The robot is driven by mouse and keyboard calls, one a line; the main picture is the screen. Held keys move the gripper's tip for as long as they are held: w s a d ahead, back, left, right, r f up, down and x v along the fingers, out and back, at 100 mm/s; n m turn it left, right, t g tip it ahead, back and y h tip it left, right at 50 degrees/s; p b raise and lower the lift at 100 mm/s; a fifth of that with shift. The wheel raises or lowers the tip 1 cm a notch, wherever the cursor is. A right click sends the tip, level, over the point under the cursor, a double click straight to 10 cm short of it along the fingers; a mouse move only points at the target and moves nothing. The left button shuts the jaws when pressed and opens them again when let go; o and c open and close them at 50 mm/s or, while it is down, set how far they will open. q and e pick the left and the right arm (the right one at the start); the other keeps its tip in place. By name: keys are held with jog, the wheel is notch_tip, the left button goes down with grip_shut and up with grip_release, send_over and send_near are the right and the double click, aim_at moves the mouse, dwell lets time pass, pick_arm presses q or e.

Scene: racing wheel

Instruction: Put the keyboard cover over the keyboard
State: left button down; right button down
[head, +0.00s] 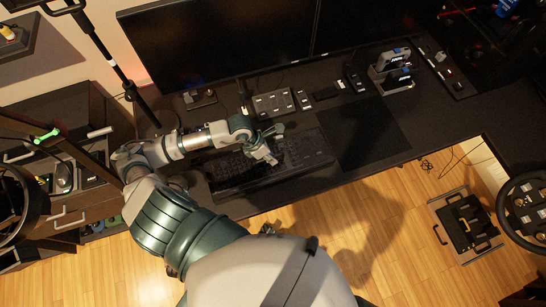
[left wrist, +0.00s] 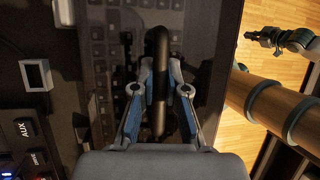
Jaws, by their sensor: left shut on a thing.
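The dark keyboard (head: 308,158) lies on the black desk below the monitors. My left gripper (head: 270,150) is over its middle. In the left wrist view, the left gripper (left wrist: 158,85) is shut on the dark upright handle of the keyboard cover (left wrist: 205,60). The cover looks like a smoky see-through panel, and keys of the keyboard (left wrist: 97,50) show through and beside its left edge. I cannot tell whether the cover touches the keyboard. Another of my arms shows at the right of the left wrist view, and its jaw state is unclear.
A dark mat (head: 362,130) lies right of the keyboard. Small control boxes (head: 275,103) stand behind the keyboard, under the monitor (head: 225,40). A steering wheel (head: 525,210) is at the right, and a pedal unit (head: 465,222) is on the floor.

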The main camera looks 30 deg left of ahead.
pick_arm(q)
jog(key=shift+a+f, duration=0.15)
jog(key=c, duration=1.4)
grip_release()
jog(key=shift+a, duration=0.1)
jog(key=shift+c, duration=0.2)
jog(key=o, duration=0.3)
jog(key=shift+d, duration=0.7)
jog(key=shift+r, duration=0.25)
jog(key=v, duration=1.1)
jog(key=shift+r, duration=0.3)
pick_arm(e)
jog(key=shift+d+f, duration=0.15)
jog(key=shift+d, duration=0.1)
pick_arm(q)
jog(key=shift+a, duration=0.1)
pick_arm(e)
jog(key=shift+s, duration=0.15)
